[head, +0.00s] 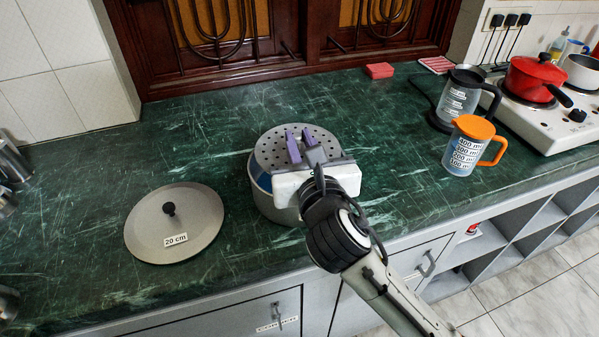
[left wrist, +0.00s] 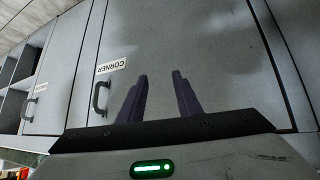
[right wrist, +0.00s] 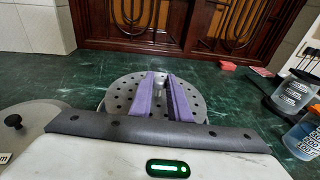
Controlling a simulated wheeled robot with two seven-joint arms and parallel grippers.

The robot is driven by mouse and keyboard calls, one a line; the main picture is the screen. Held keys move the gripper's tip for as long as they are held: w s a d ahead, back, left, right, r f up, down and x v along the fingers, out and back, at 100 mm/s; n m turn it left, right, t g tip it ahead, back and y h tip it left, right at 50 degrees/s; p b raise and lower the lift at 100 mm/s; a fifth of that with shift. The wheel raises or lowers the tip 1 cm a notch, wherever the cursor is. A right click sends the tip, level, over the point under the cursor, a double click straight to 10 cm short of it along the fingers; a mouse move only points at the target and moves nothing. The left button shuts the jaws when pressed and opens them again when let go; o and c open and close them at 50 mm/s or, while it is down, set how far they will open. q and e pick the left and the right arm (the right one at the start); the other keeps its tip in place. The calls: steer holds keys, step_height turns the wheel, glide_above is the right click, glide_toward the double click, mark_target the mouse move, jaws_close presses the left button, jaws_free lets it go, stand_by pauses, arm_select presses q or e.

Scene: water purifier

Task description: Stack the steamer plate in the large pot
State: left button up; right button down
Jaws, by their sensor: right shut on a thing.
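The round grey steamer plate (head: 325,138) with many holes is over the large pot (head: 270,205). My right gripper (head: 299,135) is shut on the steamer plate near its middle; the plate also shows in the right wrist view (right wrist: 122,98). The pot's bluish inside shows at the left below the plate, and the plate appears at or above the rim. My gripper body hides much of the pot and the front of the plate, so contact cannot be told. My left gripper (left wrist: 160,76) is open and empty, facing the cabinet front in the left wrist view.
A flat lid (head: 190,225) labelled 20 cm lies left of the pot. An orange-topped jug (head: 465,150), a kettle (head: 458,95) and a red pot (head: 530,80) on a stove stand at the right. The counter between pot and jug is clear.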

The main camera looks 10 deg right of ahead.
step_height(320, 180, down, 5)
steer(key=shift+f+b, duration=0.2)
steer(key=shift+b, duration=0.45)
steer(key=shift+f, duration=0.5)
steer(key=c, duration=1.7)
jaws_free()
arm_select(q)
steer(key=shift+w+d+f, duration=0.2)
steer(key=shift+f, duration=0.2)
arm_select(e)
steer(key=shift+o, duration=0.2)
